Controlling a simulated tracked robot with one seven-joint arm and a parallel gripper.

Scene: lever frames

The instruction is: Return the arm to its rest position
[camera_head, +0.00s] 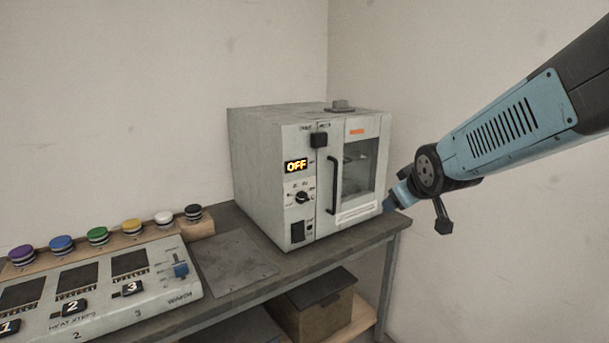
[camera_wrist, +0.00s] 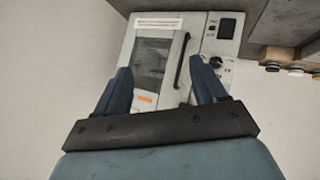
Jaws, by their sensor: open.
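My arm comes in from the right in the head view, and my gripper (camera_head: 396,200) is near the right side of the grey oven, above the table's right end. In the wrist view my gripper (camera_wrist: 163,88) is open, its two blue fingers apart with nothing held between them. The oven (camera_head: 262,160) has its windowed door closed, a black handle and an orange display reading OFF. In the wrist view the oven (camera_wrist: 190,45) appears upside down beyond the fingers. I cannot tell the exact gap between the fingers and the oven.
The table (camera_head: 330,250) carries a heat-steps panel (camera_head: 150,290) at left with numbered slots and a blue slider. Behind it a wooden rack (camera_head: 195,229) holds several coloured knobs. A box (camera_head: 315,306) sits on the lower shelf. Bare wall and open space lie at right.

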